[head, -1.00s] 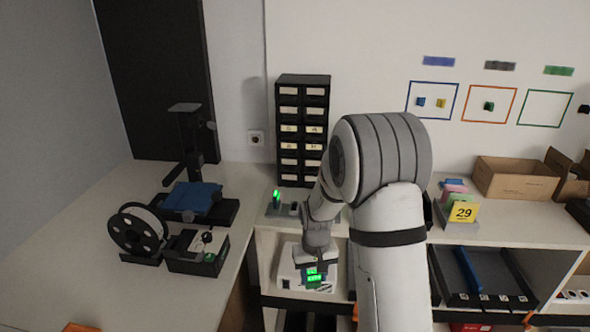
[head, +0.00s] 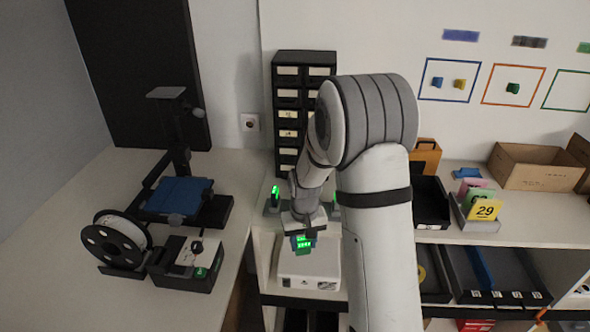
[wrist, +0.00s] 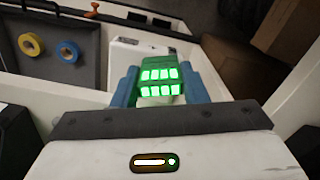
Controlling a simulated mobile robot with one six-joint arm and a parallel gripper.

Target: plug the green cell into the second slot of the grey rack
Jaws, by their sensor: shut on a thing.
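The green cell (wrist: 160,71), with two rows of lit green bars, is held between the blue fingers of my gripper (wrist: 160,88) in the wrist view. In the head view my gripper (head: 303,240) points down with the cell (head: 304,243) low between its fingers, in front of the shelf edge. The grey rack (head: 270,210) is on the shelf top just behind my gripper. A dark cell with a green light (head: 275,195) stands at its left end. My gripper and arm hide most of the rack's middle, so its slots cannot be made out.
A white box (head: 308,267) sits on the shelf below my gripper. A black drawer cabinet (head: 303,105) stands behind the rack. A 3D printer (head: 180,200) and a spool (head: 115,245) are on the left table. Bins and a card holder (head: 480,220) are at right.

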